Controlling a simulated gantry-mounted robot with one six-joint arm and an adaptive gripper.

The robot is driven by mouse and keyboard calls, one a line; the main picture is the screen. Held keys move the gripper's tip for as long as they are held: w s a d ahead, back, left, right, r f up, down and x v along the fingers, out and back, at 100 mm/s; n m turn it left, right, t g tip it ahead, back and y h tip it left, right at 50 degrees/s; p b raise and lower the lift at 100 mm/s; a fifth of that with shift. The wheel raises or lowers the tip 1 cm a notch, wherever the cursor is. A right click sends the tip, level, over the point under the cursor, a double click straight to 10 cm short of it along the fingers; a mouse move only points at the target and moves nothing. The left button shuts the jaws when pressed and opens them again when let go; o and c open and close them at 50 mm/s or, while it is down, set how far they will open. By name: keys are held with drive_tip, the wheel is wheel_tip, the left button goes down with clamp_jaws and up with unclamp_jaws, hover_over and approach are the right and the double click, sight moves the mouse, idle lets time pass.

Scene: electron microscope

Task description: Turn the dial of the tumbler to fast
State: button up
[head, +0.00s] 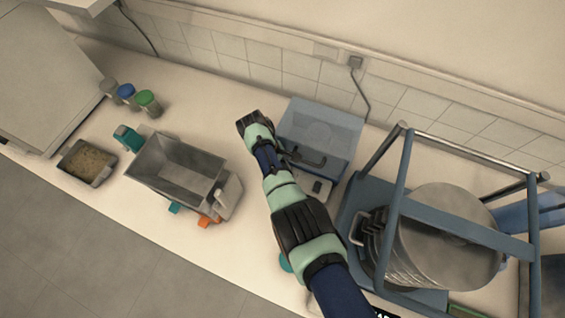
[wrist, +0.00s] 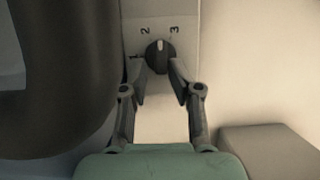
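The dial (wrist: 159,57) is a dark round knob with a pale pointer mark, on a light panel (wrist: 168,115) in the wrist view. The digits 1, 2 and 3 stand around it. The pointer is roughly straight up, between 2 and 3. My gripper (wrist: 157,68) has one finger on each side of the dial. The fingers stand apart; I cannot tell whether they press on the knob. In the head view a light panel with a dark spot (head: 318,187) shows at the front of a blue box (head: 320,128).
A blue frame (head: 402,170) holding a large metal drum (head: 445,230) stands close to the right of my arm. A metal hopper (head: 177,165), a small filled tray (head: 87,162) and several jars (head: 147,102) stand to the left. A dark curved part (wrist: 65,75) is left of my fingers.

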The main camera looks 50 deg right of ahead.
drive_tip(key=shift+s+a+f, duration=0.1)
drive_tip(key=shift+s+f, duration=0.05)
drive_tip(key=shift+r, duration=0.2)
drive_tip(key=v, duration=1.2)
